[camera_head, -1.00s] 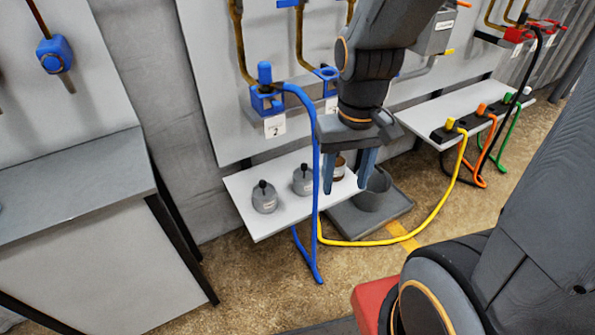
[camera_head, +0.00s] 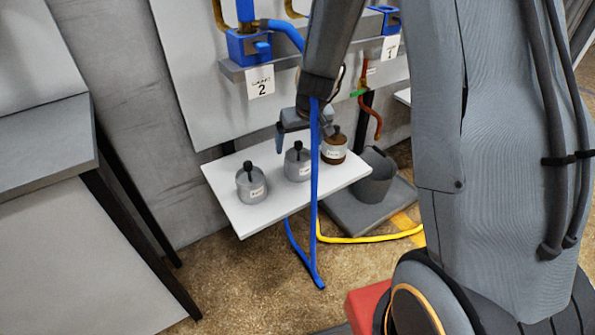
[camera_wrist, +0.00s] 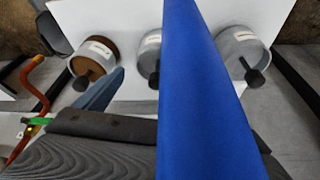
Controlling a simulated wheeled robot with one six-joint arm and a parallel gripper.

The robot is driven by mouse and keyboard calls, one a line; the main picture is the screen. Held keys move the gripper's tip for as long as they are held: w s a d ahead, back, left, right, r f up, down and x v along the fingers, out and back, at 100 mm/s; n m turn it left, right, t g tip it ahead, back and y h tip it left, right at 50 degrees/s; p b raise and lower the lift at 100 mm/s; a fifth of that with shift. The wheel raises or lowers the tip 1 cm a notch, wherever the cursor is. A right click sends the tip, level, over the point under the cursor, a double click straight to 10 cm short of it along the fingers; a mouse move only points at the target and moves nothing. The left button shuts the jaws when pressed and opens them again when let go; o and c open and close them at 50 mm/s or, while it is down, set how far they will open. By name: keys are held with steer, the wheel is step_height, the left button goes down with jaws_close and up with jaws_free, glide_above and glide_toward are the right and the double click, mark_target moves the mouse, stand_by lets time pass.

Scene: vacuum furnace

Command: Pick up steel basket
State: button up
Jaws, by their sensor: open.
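Three small lidded pots with black knobs and white labels stand on a white shelf (camera_head: 225,195): a left grey pot (camera_head: 251,184), a middle grey pot (camera_head: 297,163) and a brown pot (camera_head: 334,148). I cannot read the labels well enough to tell which is the steel basket. My gripper (camera_head: 303,143) is open and empty, just above and behind the middle pot. In the wrist view the brown pot (camera_wrist: 96,54), middle pot (camera_wrist: 148,52) and right-hand grey pot (camera_wrist: 244,52) lie ahead of one blue finger (camera_wrist: 100,92); the other is mostly hidden by the blue hose (camera_wrist: 205,100).
The blue hose (camera_head: 316,180) hangs in front of my gripper and the shelf. A grey bucket (camera_head: 376,180) stands on a dark floor plate to the right. A yellow hose (camera_head: 370,238) runs along the floor. A grey cabinet (camera_head: 75,220) is at left.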

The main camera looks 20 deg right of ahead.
mark_target(297, 150)
steer(key=b+x, duration=0.1)
steer(key=x, duration=0.3)
steer(key=w+b+x, duration=0.1)
steer(key=b+x, duration=0.1)
steer(key=x, duration=0.2)
steer(key=shift+w+d, duration=0.15)
steer(key=shift+d, duration=0.05)
steer(key=c, duration=1.2)
steer(key=shift+r, duration=0.25)
steer(key=shift+c, duration=0.3)
